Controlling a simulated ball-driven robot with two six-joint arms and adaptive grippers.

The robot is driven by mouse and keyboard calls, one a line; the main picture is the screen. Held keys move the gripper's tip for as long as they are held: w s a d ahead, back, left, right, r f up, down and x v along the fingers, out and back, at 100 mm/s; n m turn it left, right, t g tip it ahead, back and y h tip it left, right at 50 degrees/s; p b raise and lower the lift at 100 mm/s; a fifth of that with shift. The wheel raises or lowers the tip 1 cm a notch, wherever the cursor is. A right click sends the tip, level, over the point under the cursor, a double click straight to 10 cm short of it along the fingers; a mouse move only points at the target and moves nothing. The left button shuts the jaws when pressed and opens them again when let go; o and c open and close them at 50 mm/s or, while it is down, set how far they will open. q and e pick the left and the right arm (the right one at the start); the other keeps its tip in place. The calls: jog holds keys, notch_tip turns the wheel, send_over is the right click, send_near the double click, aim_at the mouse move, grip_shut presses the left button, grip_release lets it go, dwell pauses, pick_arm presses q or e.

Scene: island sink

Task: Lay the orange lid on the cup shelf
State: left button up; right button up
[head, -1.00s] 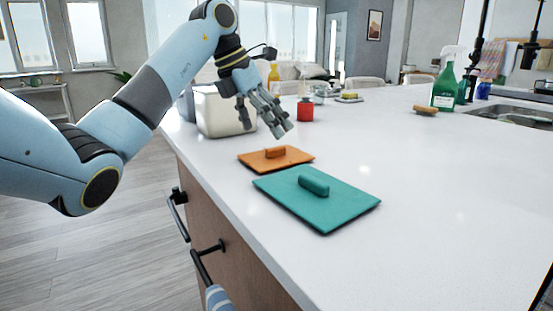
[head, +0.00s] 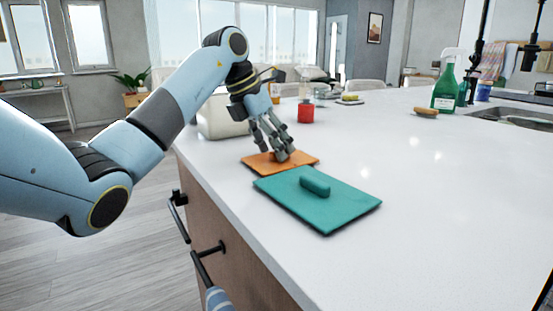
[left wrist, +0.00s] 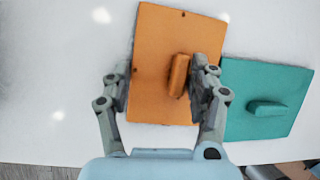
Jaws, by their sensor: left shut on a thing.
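The orange lid (head: 254,161) is a flat square plate with a bar handle, lying on the white counter with its far part behind my fingers in the head view. It also shows in the left wrist view (left wrist: 155,50), with its handle (left wrist: 180,75) beside the right-hand finger. My left gripper (head: 278,153) is down at the lid and shut on it. In the left wrist view, the fingers of this gripper (left wrist: 160,72) stand at the lid's left edge and by the handle. My right gripper is out of view. I cannot make out a cup shelf.
A teal lid (head: 325,205) lies close beside the orange one, nearer the front. A cream container (head: 213,118) and a red jar (head: 306,112) stand behind. A green spray bottle (head: 444,93) is at the far right. The counter's right middle is clear.

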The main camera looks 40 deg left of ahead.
pick_arm(q)
jog(key=shift+f, duration=0.1)
notch_tip(320, 180, up, 4)
jog(key=shift+f, duration=0.1)
jog(key=shift+c, duration=0.2)
jog(key=s+d+r, duration=0.1)
jog(key=s, duration=0.1)
jog(key=s+d+r, duration=0.1)
jog(key=s+r, duration=0.1)
jog(key=s+r+p, duration=0.1)
jog(key=s, duration=0.1)
jog(key=shift+s+d+r, duration=0.35)
jog(key=shift+s+d, duration=0.05)
jog(key=s+r+p, duration=0.1)
jog(key=s+d+r+p, duration=0.1)
jog(key=s+p, duration=0.1)
jog(key=shift+s+d+r, duration=0.2)
jog(key=shift+r, duration=0.05)
jog(key=shift+c, duration=0.6)
jog(key=shift+s+d, duration=0.15)
jog(key=shift+s, duration=0.15)
grip_shut()
